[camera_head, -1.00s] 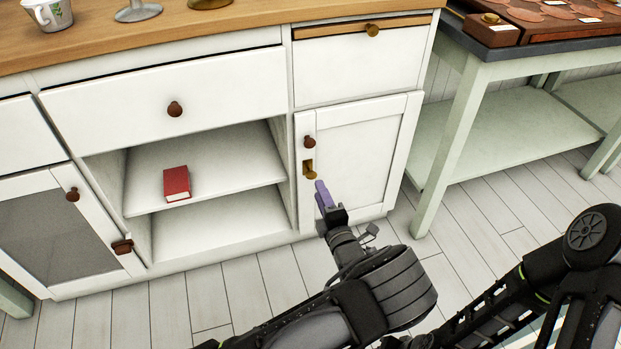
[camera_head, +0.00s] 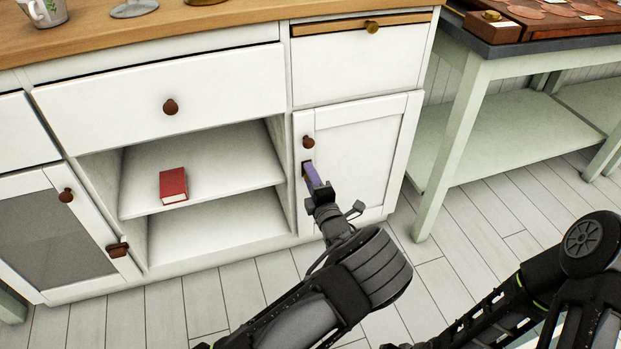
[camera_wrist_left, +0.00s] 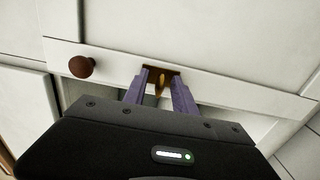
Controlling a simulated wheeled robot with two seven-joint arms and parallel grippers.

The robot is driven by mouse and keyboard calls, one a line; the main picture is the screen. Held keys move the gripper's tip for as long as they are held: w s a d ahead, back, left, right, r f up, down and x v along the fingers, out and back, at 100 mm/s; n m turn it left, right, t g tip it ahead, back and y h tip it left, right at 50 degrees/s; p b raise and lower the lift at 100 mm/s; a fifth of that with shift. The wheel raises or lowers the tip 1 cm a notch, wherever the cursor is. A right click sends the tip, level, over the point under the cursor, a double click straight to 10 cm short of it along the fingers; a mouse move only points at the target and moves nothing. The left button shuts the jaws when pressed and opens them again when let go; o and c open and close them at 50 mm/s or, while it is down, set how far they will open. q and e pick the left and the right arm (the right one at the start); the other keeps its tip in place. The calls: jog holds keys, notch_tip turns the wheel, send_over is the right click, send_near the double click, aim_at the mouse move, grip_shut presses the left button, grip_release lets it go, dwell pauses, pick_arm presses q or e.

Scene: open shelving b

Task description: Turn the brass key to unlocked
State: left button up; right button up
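The brass key (camera_wrist_left: 160,86) stands in its brown lock plate (camera_wrist_left: 163,69) on the white cabinet door (camera_head: 358,155), below a round brown knob. My left gripper (camera_head: 310,168) is at the lock, and in the head view its purple fingers cover the key. In the left wrist view the two fingers of my left gripper (camera_wrist_left: 160,80) are apart, one on each side of the key, with gaps showing between. My right gripper is not in view; only part of my right arm shows at the lower right of the head view.
The door's brown knob (camera_head: 308,142) is just above the lock. An open shelf with a red book (camera_head: 173,185) is to the left. A pale green table (camera_head: 455,140) stands to the right. The floor in front is clear apart from my arms.

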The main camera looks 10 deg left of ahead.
pick_arm(q)
jog(key=shift+c, duration=0.4)
grip_shut()
jog(key=shift+n+p, duration=0.3)
jog(key=shift+n, duration=0.2)
jog(key=shift+n+p, duration=0.65)
jog(key=shift+n, duration=0.55)
jog(key=n+p, duration=0.1)
jog(key=n, duration=0.2)
jog(key=shift+n, duration=0.3)
jog(key=n+p, duration=0.1)
jog(key=n, duration=0.4)
jog(key=n+p, duration=0.1)
jog(key=n, duration=0.5)
jog(key=shift+f, duration=0.1)
